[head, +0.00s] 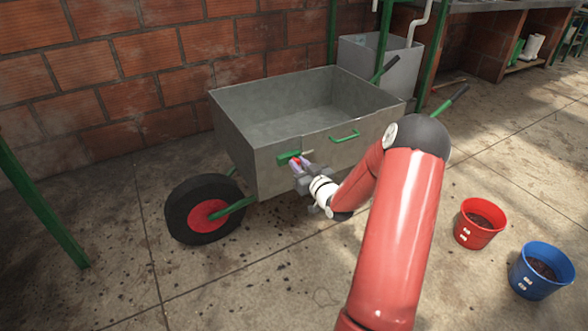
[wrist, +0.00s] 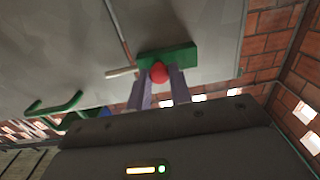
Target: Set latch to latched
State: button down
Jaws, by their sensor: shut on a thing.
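The latch is a green block (head: 286,157) on the front side of the grey metal wheelbarrow tub (head: 270,180); it also shows in the wrist view (wrist: 185,55). A red round knob (wrist: 158,72) sits at the block's lower edge, and a pale bolt (wrist: 122,72) sticks out from the block's left end in the wrist view. My gripper (head: 299,166) is at the latch, its two fingers (wrist: 160,85) on either side of the knob and shut on it. The fingers hide the knob's sides. In the head view, the bolt end (head: 308,153) points right, near a panel seam.
A green handle (head: 344,136) is on the tub's panel, right of the latch. The wheel (head: 205,209) stands at left. A red bucket (head: 480,222) and a blue bucket (head: 541,270) stand on the floor at right. A brick wall (head: 130,70) is behind.

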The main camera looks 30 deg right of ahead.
jog(key=shift+d, duration=0.2)
jog(key=c, duration=1.3)
grip_release()
jog(key=shift+o, duration=0.2)
jog(key=s, duration=0.7)
jog(key=shift+s+d+b, duration=0.15)
jog(key=shift+s+b, duration=0.2)
jog(key=shift+s, duration=0.05)
